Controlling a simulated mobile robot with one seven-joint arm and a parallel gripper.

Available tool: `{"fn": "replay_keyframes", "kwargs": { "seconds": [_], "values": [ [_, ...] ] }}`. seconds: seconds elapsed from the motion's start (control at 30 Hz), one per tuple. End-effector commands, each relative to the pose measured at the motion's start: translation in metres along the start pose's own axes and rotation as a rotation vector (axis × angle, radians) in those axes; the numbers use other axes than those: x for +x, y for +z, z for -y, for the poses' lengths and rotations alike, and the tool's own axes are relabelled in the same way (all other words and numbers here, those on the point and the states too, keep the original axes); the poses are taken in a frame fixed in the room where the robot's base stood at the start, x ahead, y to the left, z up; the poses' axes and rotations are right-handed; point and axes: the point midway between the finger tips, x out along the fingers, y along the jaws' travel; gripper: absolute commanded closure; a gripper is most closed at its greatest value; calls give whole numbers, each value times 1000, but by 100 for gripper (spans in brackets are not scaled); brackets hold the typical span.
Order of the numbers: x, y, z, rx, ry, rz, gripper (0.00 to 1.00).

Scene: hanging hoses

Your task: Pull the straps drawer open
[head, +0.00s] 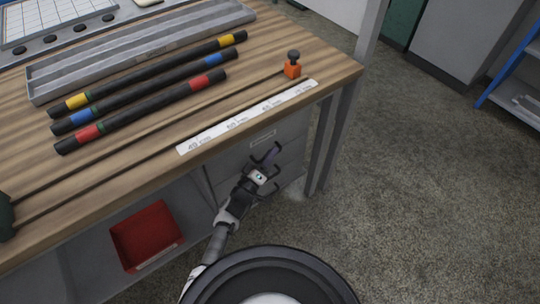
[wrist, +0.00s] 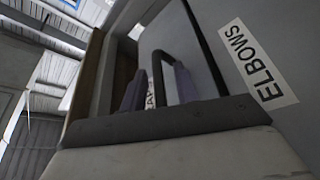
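The grey drawer cabinet (head: 290,150) stands under the right end of the workbench, and its drawers look shut. In the wrist view a dark arched handle (wrist: 168,54) stands out from a grey drawer front. Behind it a white label (wrist: 150,97) is mostly hidden, with only a few letters showing. A drawer beside it carries the label ELBOWS (wrist: 258,65). My gripper (head: 271,170) is at the cabinet front. In the wrist view my gripper (wrist: 158,78) has its two fingers apart, with the handle seen between them; I cannot tell whether they touch it.
The wooden workbench (head: 240,117) overhangs the cabinet, with a bench leg (head: 325,140) to the right. Several banded black hoses (head: 150,80) lie on top near a grey tray (head: 140,48). A red bin (head: 146,236) sits on the lower shelf. Floor at right is clear.

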Motion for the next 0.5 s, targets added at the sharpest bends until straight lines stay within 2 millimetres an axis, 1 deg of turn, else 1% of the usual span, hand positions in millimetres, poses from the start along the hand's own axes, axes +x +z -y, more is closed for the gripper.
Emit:
{"fn": "replay_keyframes", "kwargs": {
  "seconds": [0.03, 0.2, 0.5],
  "values": [
    [0, 0, 0, 0, 0, 0, 77],
    [0, 0, 0, 0, 0, 0, 99],
    [0, 0, 0, 0, -1, 0, 100]
  ]
}}
